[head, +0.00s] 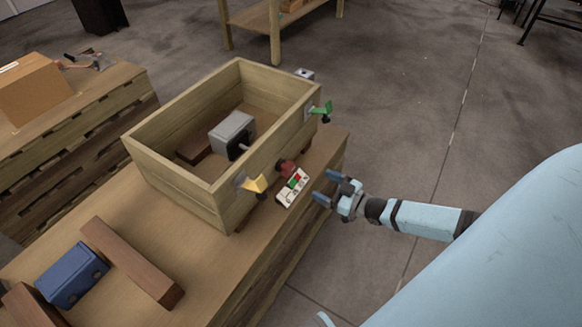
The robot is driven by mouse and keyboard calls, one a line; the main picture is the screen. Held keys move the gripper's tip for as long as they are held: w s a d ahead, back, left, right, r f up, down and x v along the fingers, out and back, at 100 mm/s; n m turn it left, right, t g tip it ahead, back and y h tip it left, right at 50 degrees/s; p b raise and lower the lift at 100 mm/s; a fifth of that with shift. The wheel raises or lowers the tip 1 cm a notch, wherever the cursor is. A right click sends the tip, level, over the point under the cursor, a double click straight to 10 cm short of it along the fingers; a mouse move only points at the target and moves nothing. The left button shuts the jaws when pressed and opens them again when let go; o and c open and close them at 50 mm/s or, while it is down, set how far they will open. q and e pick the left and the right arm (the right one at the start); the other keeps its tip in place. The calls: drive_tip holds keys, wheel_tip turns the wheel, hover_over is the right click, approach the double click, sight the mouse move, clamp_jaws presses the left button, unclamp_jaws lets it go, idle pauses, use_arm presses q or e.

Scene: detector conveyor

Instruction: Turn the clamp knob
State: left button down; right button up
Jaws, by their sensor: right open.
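An open wooden box (170,189) stands on a wooden bench. Its near right wall carries a yellow handle (254,184) at the front corner, a dark red round knob (286,168) low in the middle and a green handle (321,109) at the far corner. I cannot tell which of these is the clamp knob. My right gripper (325,187) is open and empty, with its blue fingers pointing left towards the red knob. It is apart from the knob, just right of a small white panel. My left gripper does not show.
The white panel (293,188) has red and green parts. A grey motor-like block (232,130) sits inside the box. A blue block (71,274) and brown wooden bars (132,262) lie at the bench's front left. Floor right of the bench is clear.

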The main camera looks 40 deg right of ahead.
sight(291, 170)
drive_tip(key=b+x, duration=0.2)
drive_tip(key=x, duration=1)
drive_tip(key=c, duration=0.9)
